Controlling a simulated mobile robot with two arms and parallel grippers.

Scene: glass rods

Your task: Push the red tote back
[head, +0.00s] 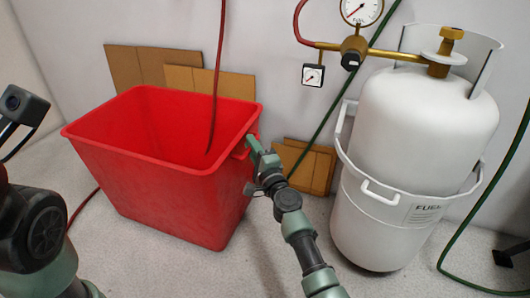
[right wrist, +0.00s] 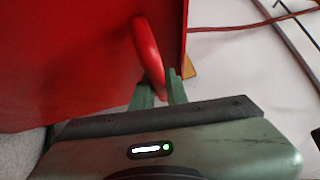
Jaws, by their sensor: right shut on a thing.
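The red tote (head: 180,185) stands upright on the floor at the left of the head view, open at the top and empty as far as I can see. My right gripper (head: 252,145) is at its right side, shut on the tote's handle near the rim. In the right wrist view, the red handle (right wrist: 148,50) runs down between the two green fingers (right wrist: 160,88), with the tote's red wall (right wrist: 70,60) beside it. Part of my left arm shows at the left edge of the head view, but its gripper fingers do not show.
A white fuel tank (head: 425,130) in a white holder (head: 375,225) stands right of the tote. A red hose (head: 218,70) hangs into the tote. A green hose (head: 500,190) runs at the right.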

